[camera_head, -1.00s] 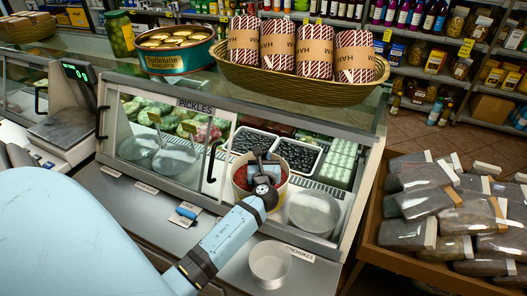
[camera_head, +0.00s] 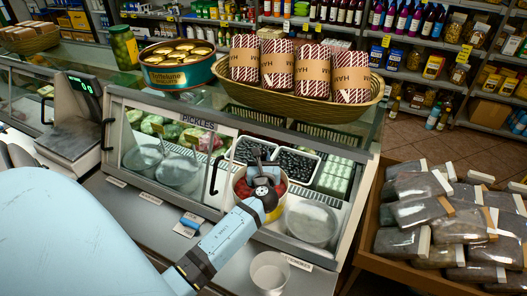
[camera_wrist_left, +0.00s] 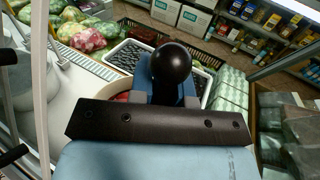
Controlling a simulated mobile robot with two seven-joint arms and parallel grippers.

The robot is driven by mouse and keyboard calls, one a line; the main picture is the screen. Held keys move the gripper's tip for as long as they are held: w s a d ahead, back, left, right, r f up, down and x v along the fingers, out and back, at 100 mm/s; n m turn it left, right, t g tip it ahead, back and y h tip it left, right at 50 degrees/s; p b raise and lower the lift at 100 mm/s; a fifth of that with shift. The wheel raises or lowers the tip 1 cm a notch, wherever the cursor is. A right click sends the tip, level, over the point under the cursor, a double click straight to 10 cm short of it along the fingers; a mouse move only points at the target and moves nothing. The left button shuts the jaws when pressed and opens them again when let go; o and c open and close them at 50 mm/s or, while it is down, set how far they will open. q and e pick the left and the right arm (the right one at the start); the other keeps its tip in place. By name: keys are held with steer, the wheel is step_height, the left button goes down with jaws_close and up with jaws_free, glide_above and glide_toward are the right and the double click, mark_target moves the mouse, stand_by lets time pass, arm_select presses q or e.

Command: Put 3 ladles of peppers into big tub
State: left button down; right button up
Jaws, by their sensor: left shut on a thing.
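The peppers (camera_head: 241,188) are a red mass in a pale round container inside the glass case. My left gripper (camera_head: 263,178) reaches through the case opening, directly over this container. It is shut on what appears to be the ladle. In the left wrist view a black round knob (camera_wrist_left: 172,63) stands between the grey fingers. The ladle's bowl is hidden, so I cannot tell whether it holds peppers. An empty white tub (camera_head: 270,271) stands on the counter in front of the case. I cannot tell whether it is the big tub. My right gripper is not in view.
A grey metal bowl (camera_head: 312,221) sits right of the pepper container, and trays of dark olives (camera_head: 294,164) lie behind. The case's glass top carries a basket (camera_head: 300,107) of wrapped hams. A blue-handled item (camera_head: 190,222) lies on the counter left of my arm.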

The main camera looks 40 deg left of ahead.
arm_select(q)
steer(key=s+d+r+p, duration=0.1)
steer(key=s+d+p, duration=0.1)
steer(key=s, duration=0.5)
steer(key=s+d+r+p, duration=0.2)
steer(key=s+p, duration=0.1)
steer(key=s, duration=0.4)
steer(key=shift+d, duration=0.25)
